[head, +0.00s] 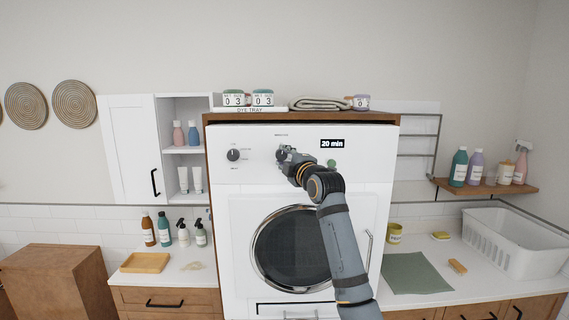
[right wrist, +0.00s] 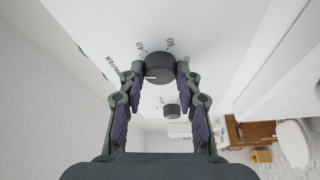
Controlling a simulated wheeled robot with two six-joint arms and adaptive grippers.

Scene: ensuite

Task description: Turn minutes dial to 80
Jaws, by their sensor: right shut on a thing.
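The minutes dial (right wrist: 160,68) is a dark round knob on the white front panel of the machine (head: 215,190). My right gripper (right wrist: 160,72) is shut on it, with one finger on each side of the knob. In the head view my right gripper (head: 284,156) covers most of the dial. The display (head: 332,144) beside it reads "20 min". Numbers are printed around the dial, partly hidden, and a pale pointer line shows on the knob in the wrist view. My left gripper is not in view.
A second dark knob (head: 233,155) sits left on the panel, and a green button (head: 332,163) sits below the display. Jars (head: 262,98) and folded cloth (head: 318,103) stand on top of the machine.

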